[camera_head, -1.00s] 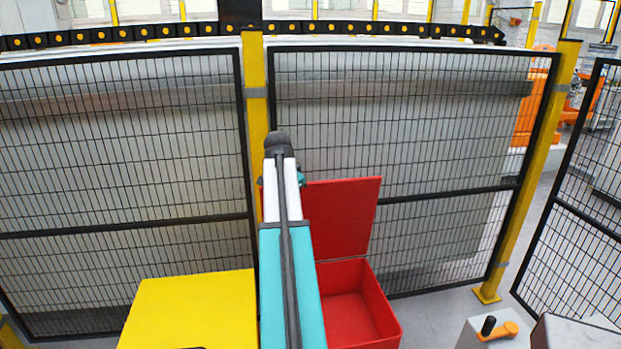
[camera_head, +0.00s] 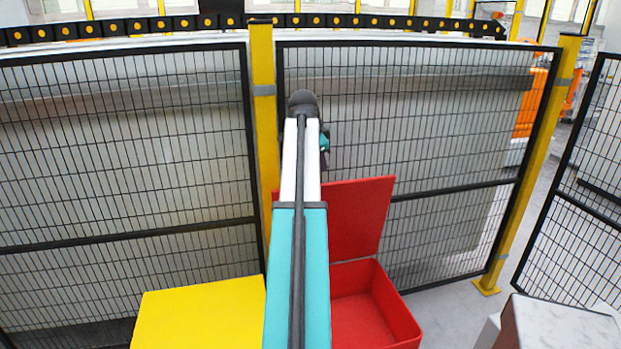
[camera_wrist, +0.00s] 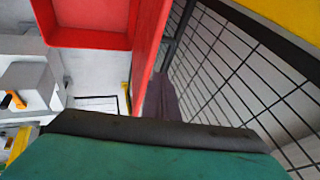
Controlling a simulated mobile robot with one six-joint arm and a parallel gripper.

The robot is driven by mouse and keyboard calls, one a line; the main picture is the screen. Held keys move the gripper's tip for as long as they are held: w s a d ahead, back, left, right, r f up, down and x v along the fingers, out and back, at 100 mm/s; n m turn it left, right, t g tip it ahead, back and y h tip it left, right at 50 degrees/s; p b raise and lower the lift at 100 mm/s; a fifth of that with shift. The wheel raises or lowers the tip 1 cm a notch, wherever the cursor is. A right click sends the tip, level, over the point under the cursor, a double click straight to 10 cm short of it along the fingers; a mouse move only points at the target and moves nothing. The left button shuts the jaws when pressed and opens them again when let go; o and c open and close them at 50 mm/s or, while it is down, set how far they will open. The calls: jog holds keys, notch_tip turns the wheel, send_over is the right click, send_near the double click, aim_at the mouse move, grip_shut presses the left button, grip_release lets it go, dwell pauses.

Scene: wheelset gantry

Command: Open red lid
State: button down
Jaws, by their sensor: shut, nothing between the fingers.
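The red lid (camera_head: 361,215) stands upright, swung open at the back of the red box (camera_head: 376,305) in the head view. The box's inside shows and looks empty, though my arm covers its left part. In the wrist view the lid (camera_wrist: 150,42) is seen nearly edge-on, with the open box (camera_wrist: 92,36) to its left. My gripper (camera_wrist: 166,98) shows as a dark shape by the lid's lower end, shut and empty. Whether it touches the lid I cannot tell. In the head view my arm hides most of the gripper and the lid's left side.
A yellow box (camera_head: 200,313) stands left of the red box. Black mesh fence panels (camera_head: 440,130) with yellow posts (camera_head: 264,130) rise close behind the lid. A grey block (camera_head: 555,325) stands at the lower right. Bare floor (camera_head: 450,305) lies between it and the red box.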

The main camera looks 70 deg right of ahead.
jog(key=shift+d+r, duration=0.1)
jog(key=shift+d, duration=0.05)
jog(key=shift+w, duration=0.15)
jog(key=p+x, duration=0.2)
jog(key=x, duration=0.8)
dwell(0.5)
dwell(0.4)
